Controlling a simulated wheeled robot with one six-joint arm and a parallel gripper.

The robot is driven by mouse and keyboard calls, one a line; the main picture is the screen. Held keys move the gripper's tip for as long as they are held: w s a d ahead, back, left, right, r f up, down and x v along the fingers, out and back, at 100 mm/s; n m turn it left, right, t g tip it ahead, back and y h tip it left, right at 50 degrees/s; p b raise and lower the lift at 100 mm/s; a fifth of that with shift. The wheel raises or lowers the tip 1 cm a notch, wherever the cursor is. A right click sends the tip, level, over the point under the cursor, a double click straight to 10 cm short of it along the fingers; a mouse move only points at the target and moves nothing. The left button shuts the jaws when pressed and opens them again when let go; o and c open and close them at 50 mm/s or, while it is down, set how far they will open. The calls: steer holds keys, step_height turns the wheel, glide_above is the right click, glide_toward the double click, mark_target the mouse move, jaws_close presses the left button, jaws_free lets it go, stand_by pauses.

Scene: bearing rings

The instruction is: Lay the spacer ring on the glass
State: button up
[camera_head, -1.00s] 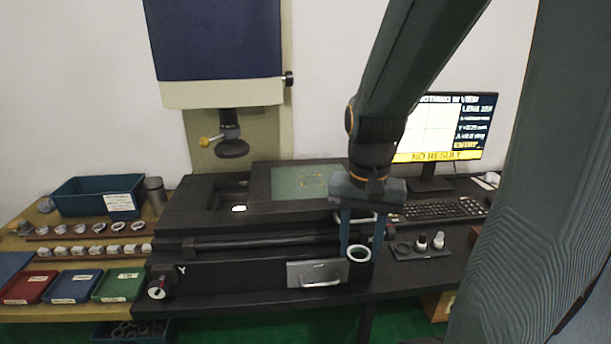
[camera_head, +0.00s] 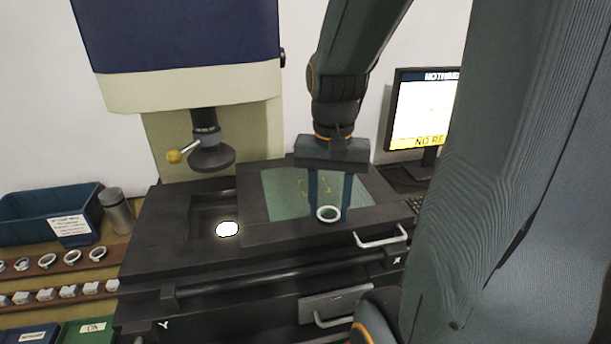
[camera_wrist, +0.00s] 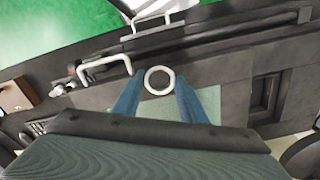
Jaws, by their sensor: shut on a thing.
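The spacer ring is a pale ring (camera_head: 328,214) held between the tips of my gripper (camera_head: 329,208). In the wrist view the ring (camera_wrist: 159,80) sits flat-on between the two blue fingers of my gripper (camera_wrist: 158,84), which are shut on it. The glass is a greenish plate (camera_head: 285,207) set in the dark stage of the measuring machine. In the head view the ring appears over the front edge of the glass. The glass also shows in the wrist view (camera_wrist: 208,99), partly hidden by my fingers. I cannot tell the gap between ring and glass.
The measuring head (camera_head: 210,155) hangs left of my gripper, above a bright light spot (camera_head: 227,229). A stage handle (camera_head: 381,237) stands at front right. The monitor (camera_head: 424,115) is at the right. Racks of rings (camera_head: 60,258) and a blue bin (camera_head: 52,215) lie at the left.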

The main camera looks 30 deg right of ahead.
steer(key=w+d+p, duration=0.1)
steer(key=w, duration=0.4)
steer(key=w+d+p, duration=0.1)
steer(key=w+d, duration=0.1)
steer(key=w, duration=0.4)
steer(key=w+d+p, duration=0.1)
steer(key=w, duration=0.4)
steer(key=shift+w+d+p, duration=0.2)
steer(key=shift+d+p, duration=0.1)
steer(key=shift+d, duration=0.05)
steer(key=shift+f+p, duration=0.7)
steer(key=shift+f, duration=1.1)
steer(key=shift+f, duration=0.1)
steer(key=o, duration=1.1)
step_height(320, 180, up, 8)
steer(key=b, duration=0.2)
steer(key=shift+f, duration=0.15)
